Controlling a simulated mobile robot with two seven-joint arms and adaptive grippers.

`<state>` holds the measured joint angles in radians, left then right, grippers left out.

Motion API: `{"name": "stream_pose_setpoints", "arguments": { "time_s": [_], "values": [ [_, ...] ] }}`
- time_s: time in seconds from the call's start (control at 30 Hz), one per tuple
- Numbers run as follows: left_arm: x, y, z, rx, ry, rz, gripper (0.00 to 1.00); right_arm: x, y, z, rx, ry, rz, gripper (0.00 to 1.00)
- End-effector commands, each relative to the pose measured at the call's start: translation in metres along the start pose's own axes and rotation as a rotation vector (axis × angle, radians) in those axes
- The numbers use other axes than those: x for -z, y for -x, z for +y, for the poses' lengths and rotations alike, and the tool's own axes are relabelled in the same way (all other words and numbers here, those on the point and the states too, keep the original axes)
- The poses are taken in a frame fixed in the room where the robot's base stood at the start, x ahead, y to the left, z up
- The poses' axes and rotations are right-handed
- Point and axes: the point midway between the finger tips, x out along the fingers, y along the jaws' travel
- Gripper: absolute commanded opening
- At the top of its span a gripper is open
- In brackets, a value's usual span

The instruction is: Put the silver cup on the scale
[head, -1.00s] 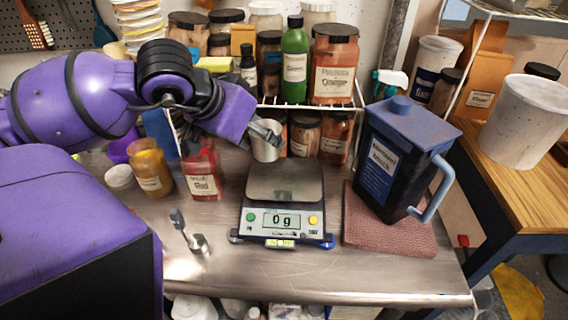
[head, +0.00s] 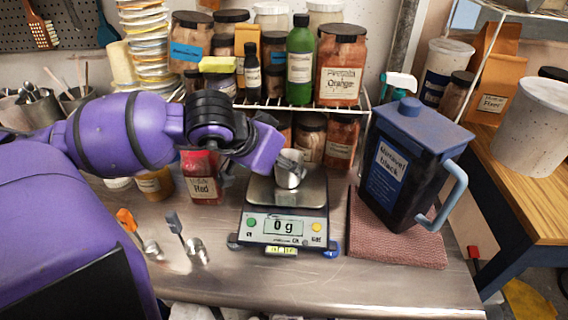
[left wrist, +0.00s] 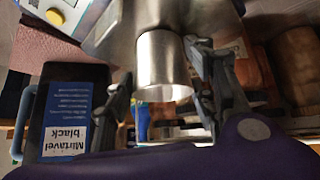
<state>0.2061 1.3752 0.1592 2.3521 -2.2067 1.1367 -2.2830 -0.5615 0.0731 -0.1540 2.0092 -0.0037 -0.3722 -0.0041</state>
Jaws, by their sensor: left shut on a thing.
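The silver cup (head: 291,172) is held upright by my left gripper (head: 282,162), over the plate of the scale (head: 288,226). The scale's display reads 0 g; whether the cup's base touches the plate cannot be told. In the left wrist view the cup (left wrist: 163,66) sits between the two fingers, and a corner of the scale (left wrist: 68,14) shows at the upper left. My right gripper is in neither view.
A dark blue pitcher (head: 408,150) stands on a pink cloth (head: 395,246) right of the scale. A red jar (head: 205,187) stands left of it, near two small metal pieces. A wire rack (head: 300,103) with jars is behind. Bare metal table lies in front.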

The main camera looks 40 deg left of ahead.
Motion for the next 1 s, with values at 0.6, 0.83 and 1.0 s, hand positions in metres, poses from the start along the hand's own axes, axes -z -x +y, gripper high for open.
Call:
{"name": "stream_pose_setpoints", "arguments": {
  "time_s": [0.6, 0.83, 1.0],
  "values": [
    [0.0, 0.0, 0.0, 0.0, 0.0, 0.001, 0.7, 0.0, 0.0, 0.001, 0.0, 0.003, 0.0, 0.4],
    [0.001, 0.029, -0.001, 0.002, -0.002, 0.001, 0.7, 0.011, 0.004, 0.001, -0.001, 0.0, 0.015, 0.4],
    [0.002, 0.067, 0.0, 0.001, 0.0, 0.003, 0.7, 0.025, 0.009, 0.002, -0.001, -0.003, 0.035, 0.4]
  ]
}}
